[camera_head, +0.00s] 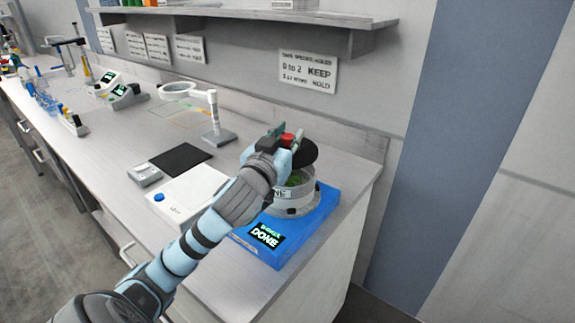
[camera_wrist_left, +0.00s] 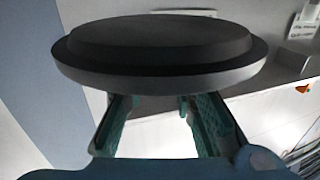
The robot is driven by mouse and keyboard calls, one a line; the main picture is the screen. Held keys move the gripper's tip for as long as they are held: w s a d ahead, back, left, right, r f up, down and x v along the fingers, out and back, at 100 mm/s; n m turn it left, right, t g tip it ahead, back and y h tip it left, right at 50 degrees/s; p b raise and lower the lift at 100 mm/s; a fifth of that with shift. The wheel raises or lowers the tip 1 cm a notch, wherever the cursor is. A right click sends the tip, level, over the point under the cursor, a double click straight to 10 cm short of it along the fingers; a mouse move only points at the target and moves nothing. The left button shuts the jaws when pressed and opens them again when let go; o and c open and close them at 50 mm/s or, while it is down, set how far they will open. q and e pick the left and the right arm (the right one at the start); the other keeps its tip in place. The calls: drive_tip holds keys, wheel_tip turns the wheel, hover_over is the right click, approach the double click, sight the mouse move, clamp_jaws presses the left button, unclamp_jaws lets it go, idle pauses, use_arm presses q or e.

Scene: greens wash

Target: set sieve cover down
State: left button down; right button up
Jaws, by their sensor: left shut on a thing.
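The sieve cover (camera_head: 306,154) is a dark round disc with a red knob (camera_head: 288,139). My left gripper (camera_head: 283,143) is shut on the cover at its knob side and holds it tilted above the sieve (camera_head: 306,195). The sieve is a pale round drum, open at the top, with greens (camera_head: 294,181) visible inside. It stands on a blue shaker base (camera_head: 318,215) whose screen reads DONE. In the left wrist view the cover (camera_wrist_left: 160,70) fills the upper middle, in front of the gripper's fingers (camera_wrist_left: 157,112). The grip itself is partly hidden. My right gripper is not in view.
Left of the shaker are a white device (camera_head: 190,197) with a blue knob, a small grey device (camera_head: 144,174) and a black mat (camera_head: 180,158). A ring-topped stand (camera_head: 214,115) is behind them. The bench's right edge is close to the shaker.

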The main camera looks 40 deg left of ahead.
use_arm(q)
wheel_tip(320, 180, down, 4)
drive_tip(key=shift+f, duration=0.15)
drive_tip(key=c, duration=1.3)
unclamp_jaws()
drive_tip(key=shift+f+b, duration=0.1)
drive_tip(key=shift+b, duration=0.25)
